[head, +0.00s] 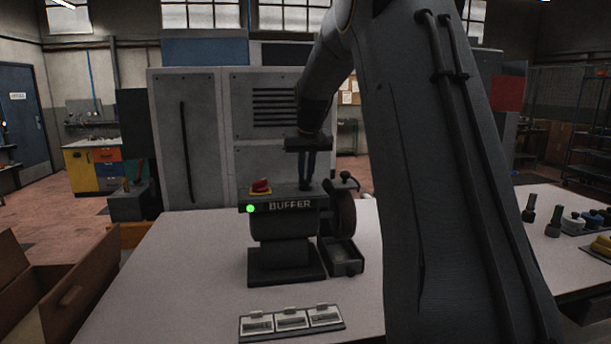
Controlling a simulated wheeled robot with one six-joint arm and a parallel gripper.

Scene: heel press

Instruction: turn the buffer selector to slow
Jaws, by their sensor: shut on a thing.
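The buffer (280,228) is a dark machine lettered "BUFFER" on a table in the middle of the head view. A green lamp (250,208) glows on its front left, below a red button (261,186) on a yellow base. A dark wheel (341,212) is on its right side. My gripper (308,184) points down at the right part of the buffer's top, with its fingers shut on the selector. The selector is mostly hidden by the fingers, so its setting cannot be read.
A small dark tray (345,259) sits below the wheel. A panel with three pictured cards (291,322) lies on the table (170,285) in front. An open cardboard box (85,285) is at the left. Several small tools stand on the right. My arm hides much of the right side.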

